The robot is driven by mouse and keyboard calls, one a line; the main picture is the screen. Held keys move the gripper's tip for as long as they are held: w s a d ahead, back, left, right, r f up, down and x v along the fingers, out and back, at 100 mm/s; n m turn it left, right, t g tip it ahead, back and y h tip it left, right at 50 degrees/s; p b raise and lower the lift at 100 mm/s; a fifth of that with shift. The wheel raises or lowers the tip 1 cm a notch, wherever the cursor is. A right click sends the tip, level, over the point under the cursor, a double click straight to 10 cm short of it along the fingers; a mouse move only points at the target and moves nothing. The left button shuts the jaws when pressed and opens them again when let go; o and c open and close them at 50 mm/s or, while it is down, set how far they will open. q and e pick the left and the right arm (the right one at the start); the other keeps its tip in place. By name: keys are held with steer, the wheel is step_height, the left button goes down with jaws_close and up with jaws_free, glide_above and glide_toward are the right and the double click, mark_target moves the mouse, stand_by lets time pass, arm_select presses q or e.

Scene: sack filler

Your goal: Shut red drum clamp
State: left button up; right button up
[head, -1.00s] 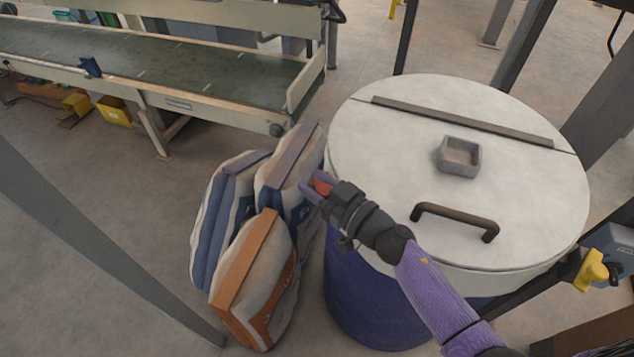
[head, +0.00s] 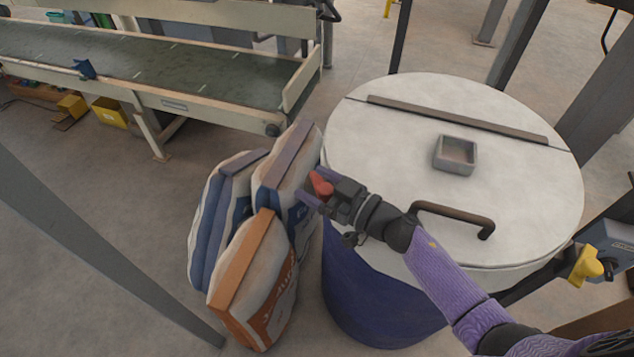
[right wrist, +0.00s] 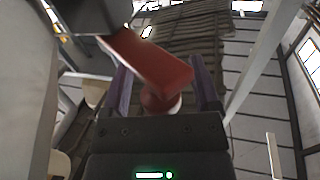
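The red drum clamp (head: 321,184) is a small red lever at the left side of the rim of the blue drum (head: 375,300) with a white lid (head: 390,140). In the right wrist view the red clamp (right wrist: 155,65) slants from upper left down between my two purple fingers. My right gripper (head: 312,190) is at the clamp with its fingers apart on either side of it. A gap shows on the left of the lever's lower end; contact on the right is unclear. The clamp's mount is partly hidden. My left gripper is not in view.
Several filled sacks (head: 262,270) lean together just left of the drum, close to my right gripper. A dark handle (head: 455,215) and a small grey tray (head: 455,154) are on the lid. A conveyor (head: 200,70) stands at the upper left. Open floor lies between.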

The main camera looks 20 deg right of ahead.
steer(key=p+v, duration=0.1)
steer(key=v, duration=0.9)
